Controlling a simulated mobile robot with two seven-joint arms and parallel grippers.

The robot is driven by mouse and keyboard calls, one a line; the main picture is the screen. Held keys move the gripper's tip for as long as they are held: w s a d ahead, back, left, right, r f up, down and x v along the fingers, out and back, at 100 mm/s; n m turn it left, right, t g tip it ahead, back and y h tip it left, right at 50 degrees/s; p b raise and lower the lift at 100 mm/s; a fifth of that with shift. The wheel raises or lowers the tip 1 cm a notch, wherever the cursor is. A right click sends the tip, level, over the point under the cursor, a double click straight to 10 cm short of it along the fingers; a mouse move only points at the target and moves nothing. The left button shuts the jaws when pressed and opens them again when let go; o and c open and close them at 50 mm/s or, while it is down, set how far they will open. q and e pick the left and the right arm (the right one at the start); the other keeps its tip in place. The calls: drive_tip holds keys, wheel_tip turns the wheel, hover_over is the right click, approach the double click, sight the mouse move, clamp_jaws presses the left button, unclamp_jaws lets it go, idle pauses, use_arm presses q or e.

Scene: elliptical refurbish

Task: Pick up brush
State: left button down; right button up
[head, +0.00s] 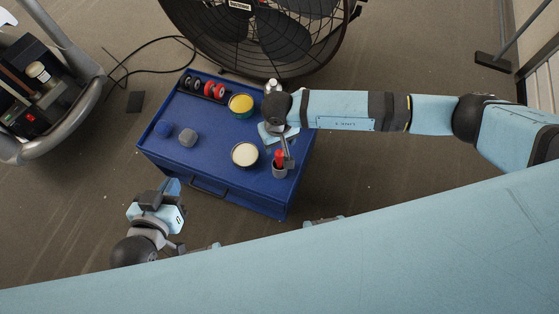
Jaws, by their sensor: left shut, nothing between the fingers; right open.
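A red-topped item (280,155), which looks like the brush handle, stands in a small grey cup (279,171) near the right edge of the blue cart top (215,160). My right gripper (286,157) is open, pointing down, right at the red handle. One finger shows beside the handle; I cannot tell whether it touches. The brush's lower end is hidden in the cup. My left gripper (173,187) is shut and empty, off the cart's front left side.
The cart top also holds an open tin with pale contents (245,154), a yellow-topped tin (241,104), red and black rolls (210,90), and blue (164,129) and grey (187,137) lumps. A large black fan (260,30) stands behind.

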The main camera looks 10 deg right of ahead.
sight(280, 152)
wheel_tip(280, 152, down, 3)
drive_tip(key=shift+f+b, duration=0.4)
drive_tip(key=shift+f, duration=0.15)
wheel_tip(280, 152, down, 4)
drive_tip(key=shift+d+r+b, duration=0.1)
drive_tip(key=shift+d+b, duration=0.05)
drive_tip(key=shift+b, duration=0.4)
drive_tip(key=shift+w, duration=0.1)
drive_tip(key=c, duration=1)
use_arm(q)
drive_tip(key=r, duration=0.1)
drive_tip(key=w+d+r+t, duration=0.1)
drive_tip(key=d+r+t+h, duration=0.1)
drive_tip(key=r, duration=0.1)
drive_tip(key=shift+w, duration=0.3)
